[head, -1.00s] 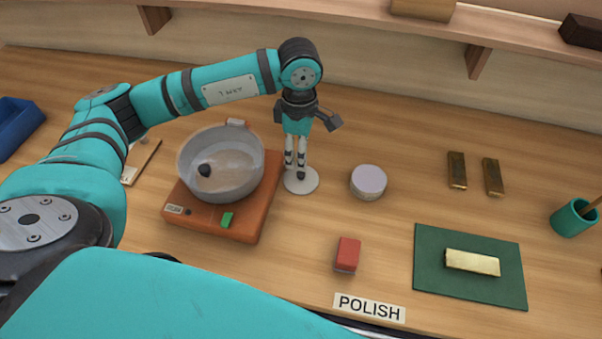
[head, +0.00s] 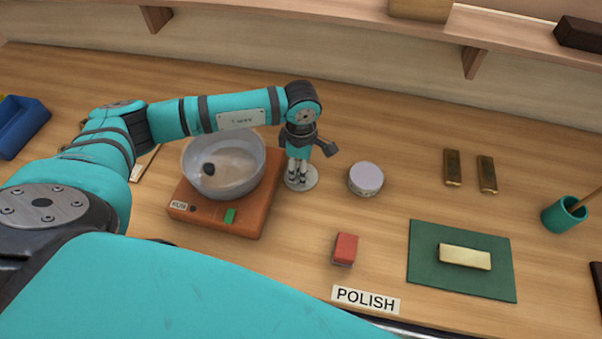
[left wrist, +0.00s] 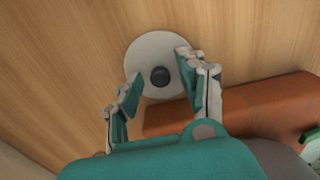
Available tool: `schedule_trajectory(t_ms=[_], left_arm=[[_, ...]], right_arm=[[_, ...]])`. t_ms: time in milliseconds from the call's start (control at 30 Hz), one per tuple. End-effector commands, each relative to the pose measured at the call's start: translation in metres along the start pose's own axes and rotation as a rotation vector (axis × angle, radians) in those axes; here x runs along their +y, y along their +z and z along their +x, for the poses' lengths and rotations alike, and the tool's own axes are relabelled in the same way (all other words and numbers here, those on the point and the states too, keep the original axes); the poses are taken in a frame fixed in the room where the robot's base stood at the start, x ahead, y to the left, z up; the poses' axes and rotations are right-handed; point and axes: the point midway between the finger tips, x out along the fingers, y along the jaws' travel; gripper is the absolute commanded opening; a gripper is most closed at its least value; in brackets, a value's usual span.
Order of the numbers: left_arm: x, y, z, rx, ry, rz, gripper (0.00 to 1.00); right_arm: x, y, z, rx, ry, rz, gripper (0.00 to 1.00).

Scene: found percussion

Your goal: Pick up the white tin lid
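The white tin lid (head: 312,182) is a flat, pale round disc lying on the bench, just right of the orange scale. In the left wrist view the white lid (left wrist: 150,44) has a dark round knob in its middle. My left gripper (head: 298,180) points down over the lid and hides part of it. In the left wrist view the left gripper's (left wrist: 160,72) two fingers are apart, one on each side of the knob, with nothing between them that I can see held. Whether the fingertips touch the lid is unclear. My right gripper is not in view.
The orange scale (head: 246,222) with a glassy bowl (head: 232,182) stands close left of the gripper. A round tin (head: 365,178) stands to the right. A red block (head: 345,249) and a green mat (head: 425,267) with a gold bar (head: 465,257) lie nearer the front.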

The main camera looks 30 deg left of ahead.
Motion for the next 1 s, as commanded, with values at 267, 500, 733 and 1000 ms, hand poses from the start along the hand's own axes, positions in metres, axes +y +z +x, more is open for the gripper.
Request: schedule_trajectory(t_ms=[267,500,733,1000], left_arm=[[0.0,0.0,-0.001,0.0,0.0,0.0,0.02],[0.0,0.0,-0.001,0.0,0.0,0.0,0.0],[0.001,0.0,-0.009,-0.001,0.002,0.0,0.0],[-0.018,0.003,-0.034,-0.001,-0.001,0.006,0.0]], right_arm=[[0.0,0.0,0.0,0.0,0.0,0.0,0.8],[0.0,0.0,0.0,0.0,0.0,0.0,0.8],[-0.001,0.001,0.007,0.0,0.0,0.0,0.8],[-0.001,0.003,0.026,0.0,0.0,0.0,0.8]])
